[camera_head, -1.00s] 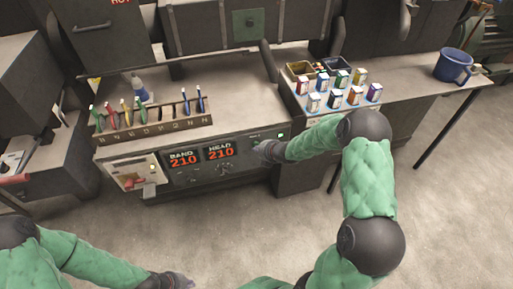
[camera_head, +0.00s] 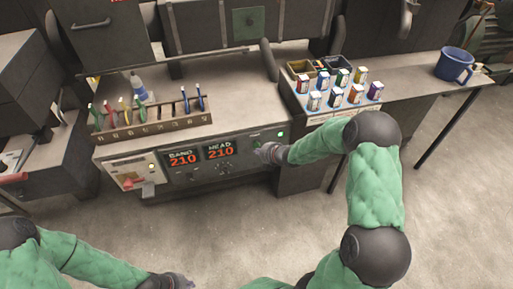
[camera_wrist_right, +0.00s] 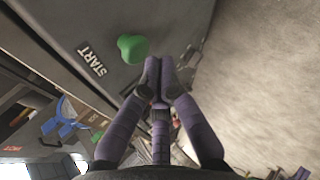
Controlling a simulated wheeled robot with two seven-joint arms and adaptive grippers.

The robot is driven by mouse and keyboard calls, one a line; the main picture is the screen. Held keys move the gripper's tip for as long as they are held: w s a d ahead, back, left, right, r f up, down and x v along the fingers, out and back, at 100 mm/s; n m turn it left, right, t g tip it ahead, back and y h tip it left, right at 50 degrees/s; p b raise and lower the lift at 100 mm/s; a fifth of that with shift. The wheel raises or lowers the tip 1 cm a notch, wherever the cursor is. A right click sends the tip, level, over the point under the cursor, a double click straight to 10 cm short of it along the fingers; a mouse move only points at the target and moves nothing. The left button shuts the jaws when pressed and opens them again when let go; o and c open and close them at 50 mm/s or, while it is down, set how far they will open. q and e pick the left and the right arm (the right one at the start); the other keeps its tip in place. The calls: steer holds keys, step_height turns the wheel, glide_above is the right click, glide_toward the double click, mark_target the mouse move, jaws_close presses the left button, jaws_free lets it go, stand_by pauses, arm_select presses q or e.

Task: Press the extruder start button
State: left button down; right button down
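The green start button (camera_wrist_right: 133,48) stands out from the dark panel beside a START label (camera_wrist_right: 92,60) in the right wrist view. My right gripper (camera_wrist_right: 164,78) has its dark fingertips together, with nothing between them. The tips are close to the button, seemingly just apart from it. In the head view my right gripper (camera_head: 264,153) is at the right part of the machine's front panel, below a lit green lamp (camera_head: 281,133). My left gripper (camera_head: 176,281) is low at the bottom edge, far from the panel; its finger state is unclear.
The panel carries red displays (camera_head: 200,156) reading 210 for BAND and HEAD. A rack (camera_head: 150,125) of coloured tools stands on the machine top. Small labelled boxes (camera_head: 335,98) and a blue mug (camera_head: 454,65) are to the right. The floor in front is clear.

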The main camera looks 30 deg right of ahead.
steer(key=shift+s, duration=0.1)
steer(key=s+b, duration=0.1)
steer(key=s, duration=0.1)
steer(key=s+a, duration=0.1)
steer(key=s, duration=0.2)
steer(key=shift+a+b, duration=0.1)
steer(key=shift+b, duration=0.25)
steer(key=shift+w, duration=0.1)
stand_by(0.8)
steer(key=s+a+f+m+g+y+p, duration=0.1)
steer(key=s+a+f+m+g, duration=0.1)
steer(key=s+a+f+m, duration=0.4)
steer(key=s+a+f+m+g+y+p, duration=0.1)
steer(key=s+a+f+m+g+p, duration=0.1)
steer(key=a+f+m, duration=0.4)
steer(key=s+a+f+m+g, duration=0.2)
steer(key=s+a+m, duration=0.3)
steer(key=s+m, duration=0.1)
steer(key=s+a+f+m+g+p, duration=0.1)
steer(key=s+a+m+g, duration=0.2)
steer(key=s+a+m, duration=0.2)
steer(key=s+m, duration=0.1)
steer(key=s, duration=0.2)
steer(key=shift+s+a+f+m, duration=0.25)
steer(key=shift+s+f+m, duration=0.05)
steer(key=shift+f+m, duration=0.1)
